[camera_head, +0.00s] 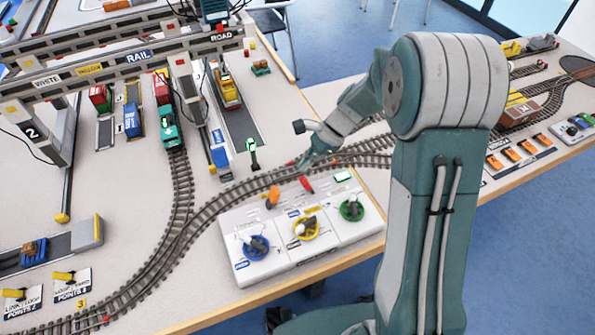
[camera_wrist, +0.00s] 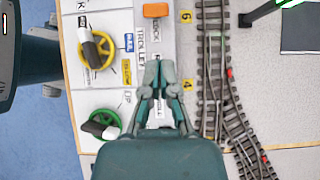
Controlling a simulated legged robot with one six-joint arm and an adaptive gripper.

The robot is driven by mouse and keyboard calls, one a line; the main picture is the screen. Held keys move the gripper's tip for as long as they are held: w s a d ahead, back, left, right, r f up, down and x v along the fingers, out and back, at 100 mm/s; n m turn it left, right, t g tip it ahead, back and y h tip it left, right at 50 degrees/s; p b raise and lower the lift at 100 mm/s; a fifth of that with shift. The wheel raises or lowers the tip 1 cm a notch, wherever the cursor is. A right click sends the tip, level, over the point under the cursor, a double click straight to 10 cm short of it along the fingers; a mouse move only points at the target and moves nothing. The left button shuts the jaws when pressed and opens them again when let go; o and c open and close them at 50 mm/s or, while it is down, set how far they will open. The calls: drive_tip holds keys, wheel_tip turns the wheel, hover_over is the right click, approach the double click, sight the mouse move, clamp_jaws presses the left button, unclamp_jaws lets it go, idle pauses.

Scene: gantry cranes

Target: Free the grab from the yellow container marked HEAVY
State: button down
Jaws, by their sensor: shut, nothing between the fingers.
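My gripper (camera_wrist: 158,72) is shut and empty over the control panel (camera_head: 300,251), beside its trolley label. In the head view my gripper (camera_head: 304,161) is small beyond the panel's far edge. The panel carries a blue wheel (camera_head: 255,248), a yellow wheel (camera_head: 306,229) and a green wheel (camera_head: 351,210); the yellow (camera_wrist: 97,47) and green (camera_wrist: 104,124) ones also show in the wrist view. An orange control (camera_wrist: 155,10) lies ahead of my fingertips. A yellow load (camera_head: 229,93) sits on the dark road lane; no HEAVY mark is readable. I cannot make out the grab.
The gantry crane (camera_head: 140,58) spans the lanes at the upper left. Curved track (camera_head: 225,205) runs between the panel and the lanes, with a teal engine (camera_head: 170,132) on it. A dark post with a green light (camera_head: 252,154) stands beyond the track.

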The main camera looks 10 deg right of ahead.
sight(276, 189)
drive_tip(key=x, duration=0.8)
drive_tip(key=shift+s+a+f, duration=0.1)
drive_tip(key=shift+f, duration=0.15)
drive_tip(key=shift+a+r, duration=0.1)
drive_tip(key=shift+a, duration=0.05)
drive_tip(key=shift+a+r+h, duration=0.1)
drive_tip(key=shift+h, duration=0.3)
drive_tip(key=shift+s+a+r+h, duration=0.15)
drive_tip(key=shift+a+r+h, duration=0.15)
drive_tip(key=shift+h, duration=0.2)
drive_tip(key=shift+s+a+r+t+h, duration=0.1)
drive_tip(key=shift+a+r+t+h, duration=0.1)
drive_tip(key=shift+a+h, duration=0.2)
drive_tip(key=shift+s+a+r+t+h, duration=0.1)
drive_tip(key=shift+a+t+h, duration=0.15)
drive_tip(key=shift+h, duration=0.25)
drive_tip(key=a+h, duration=0.1)
drive_tip(key=h, duration=0.1)
drive_tip(key=a+t+h, duration=0.1)
drive_tip(key=shift+s+a+r+h, duration=0.3)
drive_tip(key=shift+s, duration=0.05)
drive_tip(key=shift+d+r, duration=0.1)
